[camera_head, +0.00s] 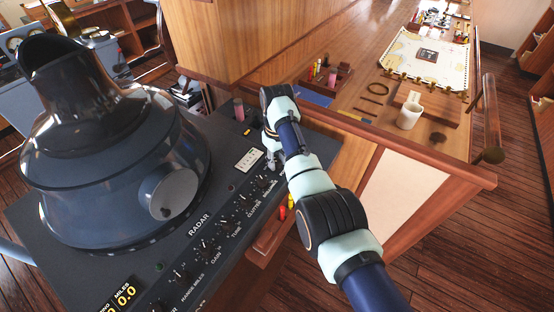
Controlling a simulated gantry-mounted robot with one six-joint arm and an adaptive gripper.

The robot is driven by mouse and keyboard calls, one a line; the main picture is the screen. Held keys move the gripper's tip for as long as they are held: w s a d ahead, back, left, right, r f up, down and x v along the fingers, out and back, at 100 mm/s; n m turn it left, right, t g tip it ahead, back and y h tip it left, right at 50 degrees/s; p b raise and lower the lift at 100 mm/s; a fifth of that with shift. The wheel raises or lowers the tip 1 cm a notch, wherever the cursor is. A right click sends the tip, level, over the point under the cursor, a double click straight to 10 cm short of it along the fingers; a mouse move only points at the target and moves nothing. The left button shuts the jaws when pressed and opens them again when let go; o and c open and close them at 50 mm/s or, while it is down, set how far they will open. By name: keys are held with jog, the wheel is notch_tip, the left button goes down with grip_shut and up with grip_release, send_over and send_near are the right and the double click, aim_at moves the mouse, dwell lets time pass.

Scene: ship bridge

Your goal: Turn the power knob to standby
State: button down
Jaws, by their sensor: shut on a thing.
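The radar console (150,268) has a sloping front with a row of small black knobs and white labels. Legible labels include range miles, gain, tune and clutter. A knob (157,303) at the bottom edge has a cut-off label ending in "ER". I cannot read the word power on any knob. My gripper (271,162) points down at the far right end of the console top, beside a white label plate (248,160). It is shut on what seems to be a knob there. The fingers and arm hide that knob and its setting.
A large dark radar hood (110,150) with a round side cap fills the console's left. A wooden cabinet (230,40) stands behind my gripper. To the right, a wooden counter (350,75) bears a chart (430,60), a white mug (409,115) and a pen tray (327,78).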

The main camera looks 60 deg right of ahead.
aim_at(277, 161)
jog(key=shift+m, duration=2.2)
jog(key=c, duration=0.8)
grip_release()
jog(key=shift+c, duration=0.2)
jog(key=shift+r, duration=0.1)
notch_tip(277, 161, up, 12)
